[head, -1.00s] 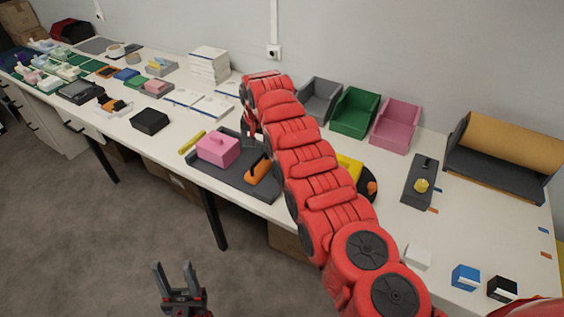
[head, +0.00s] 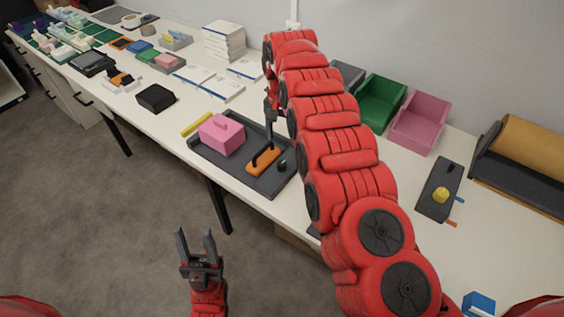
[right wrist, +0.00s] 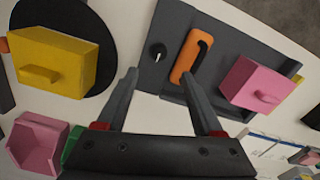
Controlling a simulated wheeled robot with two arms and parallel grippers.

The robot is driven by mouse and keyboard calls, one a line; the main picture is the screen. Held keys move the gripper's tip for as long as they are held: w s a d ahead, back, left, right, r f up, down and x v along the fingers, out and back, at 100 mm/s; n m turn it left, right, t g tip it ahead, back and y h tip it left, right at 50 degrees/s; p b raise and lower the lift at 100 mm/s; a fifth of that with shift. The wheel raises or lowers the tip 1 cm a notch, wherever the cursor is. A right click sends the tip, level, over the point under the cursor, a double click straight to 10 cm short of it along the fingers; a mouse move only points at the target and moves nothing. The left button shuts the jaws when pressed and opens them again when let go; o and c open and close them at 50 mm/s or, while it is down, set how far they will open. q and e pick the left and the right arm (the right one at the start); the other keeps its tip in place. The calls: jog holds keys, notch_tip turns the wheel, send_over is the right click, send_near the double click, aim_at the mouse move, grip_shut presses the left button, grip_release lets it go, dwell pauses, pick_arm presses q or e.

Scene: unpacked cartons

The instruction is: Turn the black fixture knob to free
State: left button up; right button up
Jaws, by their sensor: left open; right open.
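The black fixture knob (head: 282,166) stands on the right end of a dark grey fixture plate (head: 225,172). A pink block (head: 221,135) sits on the plate's left part. My right gripper (right wrist: 160,73) is open, its fingertips apart, with the knob seen beyond the gap between them. My left gripper (head: 195,235) is open and empty over the floor.
A yellow block (right wrist: 55,62) on a black disc lies beside the fixture. A grey box with a yellow knob (head: 440,194) is to the right. Green (head: 380,102) and pink bins (head: 420,122) stand at the wall. A yellow bar (head: 196,124) lies by the plate's left edge.

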aim_at(281, 164)
notch_tip(281, 164, down, 8)
jog(key=shift+d+r+p, duration=0.1)
jog(key=shift+p, duration=0.4)
notch_tip(281, 164, down, 3)
jog(key=shift+f+b, duration=0.2)
jog(key=shift+b, duration=0.7)
jog(key=shift+r, duration=0.1)
jog(key=shift+c, duration=0.9)
grip_shut()
